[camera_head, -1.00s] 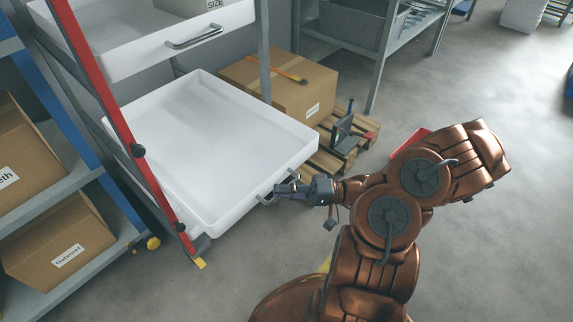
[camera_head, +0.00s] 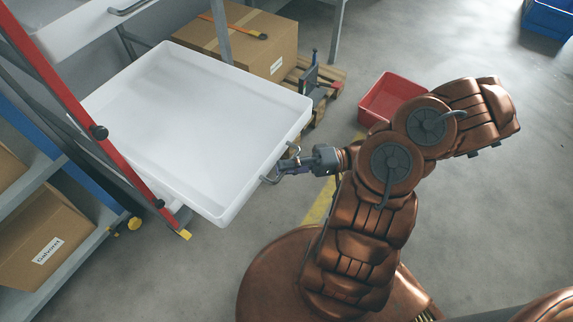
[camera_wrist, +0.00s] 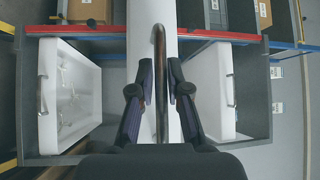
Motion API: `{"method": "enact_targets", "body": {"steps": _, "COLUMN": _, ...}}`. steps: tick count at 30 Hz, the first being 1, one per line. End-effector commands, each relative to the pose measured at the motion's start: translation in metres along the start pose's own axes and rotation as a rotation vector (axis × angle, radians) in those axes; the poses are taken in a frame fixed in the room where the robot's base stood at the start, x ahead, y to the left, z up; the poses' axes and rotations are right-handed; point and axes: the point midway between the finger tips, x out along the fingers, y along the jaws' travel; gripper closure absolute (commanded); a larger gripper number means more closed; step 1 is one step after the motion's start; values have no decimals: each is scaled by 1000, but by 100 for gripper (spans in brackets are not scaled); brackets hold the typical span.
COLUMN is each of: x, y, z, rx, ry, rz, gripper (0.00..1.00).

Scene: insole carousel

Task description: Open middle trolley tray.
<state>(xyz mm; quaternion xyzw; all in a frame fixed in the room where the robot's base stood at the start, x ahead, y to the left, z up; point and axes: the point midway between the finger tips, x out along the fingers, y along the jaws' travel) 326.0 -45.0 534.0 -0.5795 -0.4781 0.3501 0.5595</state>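The middle trolley tray (camera_head: 215,212) is a white shallow tray, pulled well out of the trolley and empty inside. Its metal handle (camera_head: 268,180) is on the front face. My gripper (camera_head: 281,171) is at this handle. In the wrist view, the two fingers (camera_wrist: 160,88) lie on either side of the handle bar (camera_wrist: 160,55), closed in on it. The tray's white front (camera_wrist: 140,20) is behind the bar. Exact finger contact is hard to see.
An upper white tray (camera_head: 75,28) sits above. The trolley's red upright (camera_head: 60,90) is at left, beside a shelf with a cardboard box (camera_head: 45,235). A box (camera_head: 265,60) on a pallet (camera_head: 328,75) is behind. A red bin (camera_head: 388,98) stands on the floor.

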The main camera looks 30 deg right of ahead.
Motion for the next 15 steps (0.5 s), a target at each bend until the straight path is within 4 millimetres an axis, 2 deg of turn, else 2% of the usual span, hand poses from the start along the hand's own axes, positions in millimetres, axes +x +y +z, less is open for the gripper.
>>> {"method": "enact_targets", "body": {"steps": 1, "x": 0, "y": 0, "z": 0, "rx": 0, "ry": 0, "rz": -1, "gripper": 76}}
{"method": "enact_targets", "body": {"steps": 5, "x": 0, "y": 0, "z": 0, "rx": 0, "ry": -1, "rz": -1, "gripper": 63}}
{"method": "enact_targets", "body": {"steps": 15, "x": -1, "y": 0, "z": 0, "rx": 0, "ry": -1, "rz": -1, "gripper": 63}}
